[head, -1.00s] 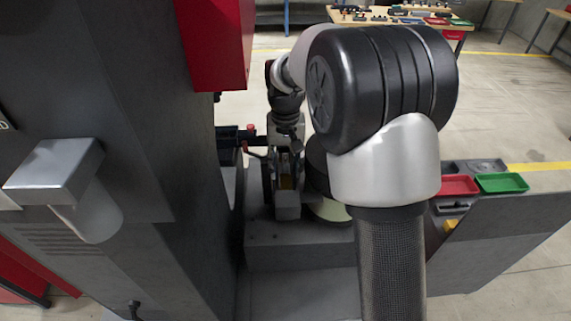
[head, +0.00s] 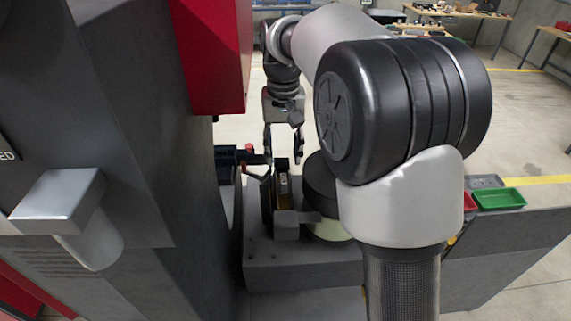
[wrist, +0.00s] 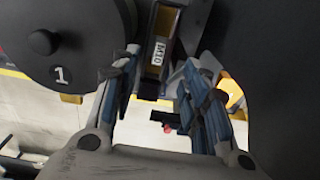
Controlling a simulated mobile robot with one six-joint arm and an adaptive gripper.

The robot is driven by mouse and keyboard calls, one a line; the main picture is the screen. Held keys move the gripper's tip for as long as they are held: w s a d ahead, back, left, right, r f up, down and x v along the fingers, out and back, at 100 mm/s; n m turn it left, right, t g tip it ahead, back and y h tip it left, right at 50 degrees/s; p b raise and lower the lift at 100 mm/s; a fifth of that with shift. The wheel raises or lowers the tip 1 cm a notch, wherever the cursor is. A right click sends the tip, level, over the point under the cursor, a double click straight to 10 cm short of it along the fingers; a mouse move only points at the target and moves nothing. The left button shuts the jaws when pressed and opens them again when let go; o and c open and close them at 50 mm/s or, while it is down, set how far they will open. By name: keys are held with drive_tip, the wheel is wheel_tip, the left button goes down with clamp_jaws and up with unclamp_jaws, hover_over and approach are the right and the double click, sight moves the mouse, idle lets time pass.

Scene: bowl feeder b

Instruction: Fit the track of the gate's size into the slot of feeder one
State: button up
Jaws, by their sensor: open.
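A track with a yellow strip and a white M10 label (wrist: 159,52) shows between my fingers in the wrist view. In the head view this track (head: 283,190) stands upright in a grey holder (head: 287,229) beside the dark round bowl of feeder one (head: 319,184). The bowl, marked 1 (wrist: 60,75), also shows at left in the wrist view. My gripper (head: 284,160) is open and empty, fingers pointing down just above the track's top. I cannot tell how fully the track is seated. The gate's size is not readable.
A grey machine wall with a red box (head: 212,55) stands close on the left. A green tray (head: 499,198) and a partly hidden red tray (head: 470,201) lie on the right. A dark bin and red knob (head: 249,148) are behind the track. Workbenches stand far back.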

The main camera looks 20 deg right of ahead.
drive_tip(key=s+r+n+t, duration=0.1)
drive_tip(key=s+r, duration=0.2)
drive_tip(key=s, duration=0.4)
drive_tip(key=s+r+t, duration=0.1)
drive_tip(key=s+r, duration=0.2)
drive_tip(key=s, duration=0.4)
drive_tip(key=s+f+n+t, duration=0.1)
drive_tip(key=s+f, duration=0.4)
drive_tip(key=s, duration=1)
drive_tip(key=shift+s+f+t, duration=0.15)
drive_tip(key=shift+f+t, duration=0.05)
drive_tip(key=shift+t, duration=0.6)
drive_tip(key=shift+d+f, duration=0.1)
